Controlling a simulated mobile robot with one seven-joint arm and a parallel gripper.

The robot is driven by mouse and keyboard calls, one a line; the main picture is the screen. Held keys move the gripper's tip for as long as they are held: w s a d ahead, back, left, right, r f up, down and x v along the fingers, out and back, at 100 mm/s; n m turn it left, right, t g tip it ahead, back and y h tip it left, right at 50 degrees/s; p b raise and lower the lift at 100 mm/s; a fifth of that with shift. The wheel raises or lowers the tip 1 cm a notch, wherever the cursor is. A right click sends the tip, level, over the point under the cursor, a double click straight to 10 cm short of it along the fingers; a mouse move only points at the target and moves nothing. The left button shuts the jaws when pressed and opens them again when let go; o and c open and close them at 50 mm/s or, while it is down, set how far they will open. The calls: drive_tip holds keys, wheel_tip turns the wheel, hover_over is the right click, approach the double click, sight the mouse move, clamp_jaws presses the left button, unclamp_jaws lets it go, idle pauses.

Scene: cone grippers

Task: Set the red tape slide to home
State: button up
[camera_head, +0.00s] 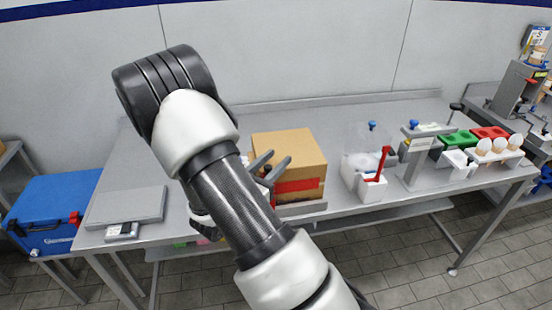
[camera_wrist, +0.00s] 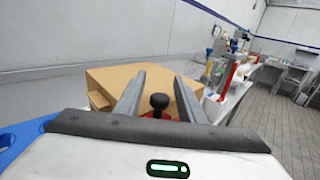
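A brown cardboard box (camera_head: 295,150) stands on the metal table, with a red strip, apparently the red tape slide (camera_head: 300,185), across its lower front. My gripper (camera_head: 278,157) is at the box's left front, its two grey fingers apart. In the wrist view my gripper (camera_wrist: 160,85) is open and points at the box (camera_wrist: 112,84). A black knob (camera_wrist: 159,101) shows between the fingers, with a bit of the red slide (camera_wrist: 150,116) behind and below it. I cannot tell whether either finger touches the knob. My arm hides the area left of the box in the head view.
A white holder with a red lever (camera_head: 383,165) stands right of the box. Further right are a grey stand (camera_head: 418,155), green and red blocks (camera_head: 460,140) and a white rack with cones (camera_head: 497,152). A flat grey plate (camera_head: 127,205) lies at the table's left, beside a blue box (camera_head: 50,205).

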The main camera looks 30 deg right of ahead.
drive_tip(key=shift+w+d, duration=0.15)
drive_tip(key=shift+d, duration=0.15)
clamp_jaws()
